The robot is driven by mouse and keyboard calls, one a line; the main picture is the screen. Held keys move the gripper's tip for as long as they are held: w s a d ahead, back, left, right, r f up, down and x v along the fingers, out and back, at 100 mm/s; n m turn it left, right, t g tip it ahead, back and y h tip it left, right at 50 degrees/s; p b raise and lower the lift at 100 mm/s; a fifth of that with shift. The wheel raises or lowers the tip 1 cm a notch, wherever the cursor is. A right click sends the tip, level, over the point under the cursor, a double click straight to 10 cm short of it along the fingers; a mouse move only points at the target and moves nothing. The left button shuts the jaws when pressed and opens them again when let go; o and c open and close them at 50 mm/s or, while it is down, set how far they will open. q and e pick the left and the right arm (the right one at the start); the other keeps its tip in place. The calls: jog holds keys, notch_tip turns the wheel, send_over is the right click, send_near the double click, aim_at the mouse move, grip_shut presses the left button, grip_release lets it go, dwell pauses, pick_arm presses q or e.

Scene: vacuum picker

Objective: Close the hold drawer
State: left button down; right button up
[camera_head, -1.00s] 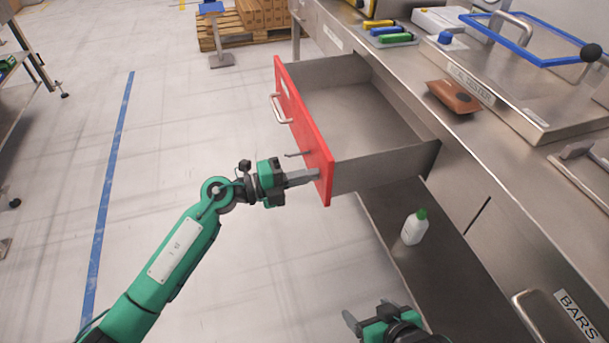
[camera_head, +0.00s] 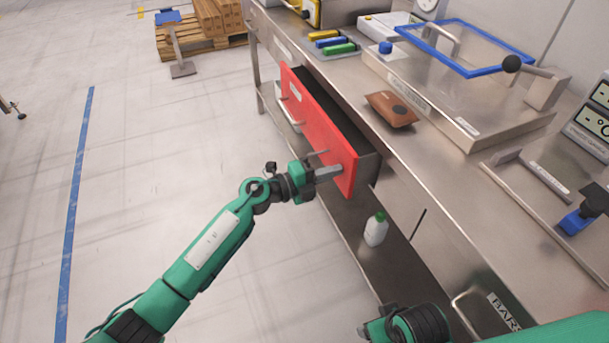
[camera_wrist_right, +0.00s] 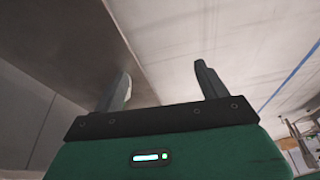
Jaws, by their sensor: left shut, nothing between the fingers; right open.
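The hold drawer with its red front (camera_head: 318,125) is partly open under the steel counter, with a narrow strip of its inside showing.
The steel counter (camera_head: 440,178) holds a brown pouch (camera_head: 391,109), a blue-framed lid (camera_head: 470,50) and several coloured tools. A white bottle with a green cap (camera_head: 376,230) stands on the lower shelf (camera_head: 345,215). The floor to the left is open, with a blue line (camera_head: 75,190).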

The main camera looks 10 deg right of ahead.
pick_arm(q)
jog(key=x, duration=0.7)
jog(key=shift+w+d, duration=0.1)
jog(key=shift+d, duration=0.4)
jog(key=shift+r, duration=0.15)
pick_arm(e)
jog(key=shift+s+a+r, duration=0.15)
jog(key=shift+r, duration=0.4)
pick_arm(q)
jog(key=shift+r, duration=0.1)
